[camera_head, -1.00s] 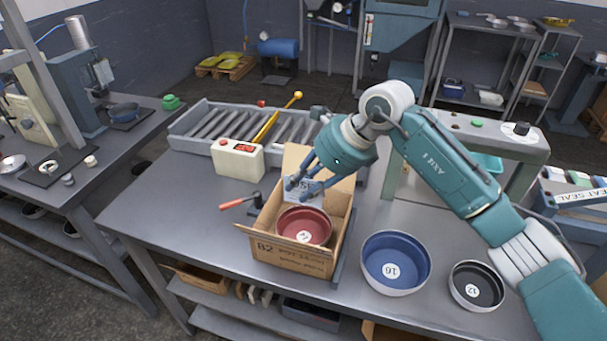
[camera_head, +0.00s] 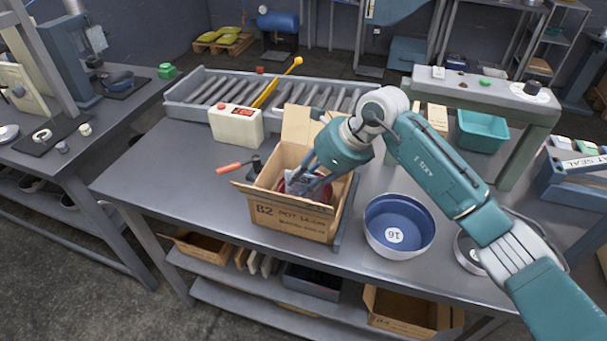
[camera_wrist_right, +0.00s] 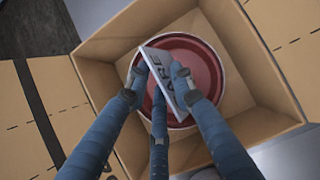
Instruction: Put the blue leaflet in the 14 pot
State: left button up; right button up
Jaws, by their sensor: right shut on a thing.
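A red pot (camera_wrist_right: 207,62) sits inside an open cardboard box (camera_head: 290,226) on the bench. The box print appears to read pot 14 cm; the pot's own number is hidden now. My right gripper (camera_head: 306,184) reaches down into the box with its fingers shut on a thin grey-blue leaflet (camera_wrist_right: 158,60). Large letters ending in "ARE" show on the leaflet in the right wrist view. The leaflet is tilted and lies over the pot's opening, between the fingers; whether it touches the pot I cannot tell. My left gripper is not in view.
A blue pot (camera_head: 391,239) marked 16 stands right of the box. A dark pot (camera_head: 466,252) is partly hidden behind my right arm. A cream device (camera_head: 236,124), an orange-handled tool (camera_head: 237,167) and a roller conveyor (camera_head: 190,98) lie left and behind. The bench's left part is clear.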

aim_at(303, 182)
jog(key=shift+f, duration=0.3)
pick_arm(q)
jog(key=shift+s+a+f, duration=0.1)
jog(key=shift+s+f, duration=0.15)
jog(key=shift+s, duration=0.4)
pick_arm(e)
jog(key=o, duration=0.9)
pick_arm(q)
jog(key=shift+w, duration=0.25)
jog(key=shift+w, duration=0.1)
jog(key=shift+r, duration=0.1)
pick_arm(e)
jog(key=shift+r, duration=0.1)
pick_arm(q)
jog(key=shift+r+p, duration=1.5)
pick_arm(e)
jog(key=shift+r, duration=3.4)
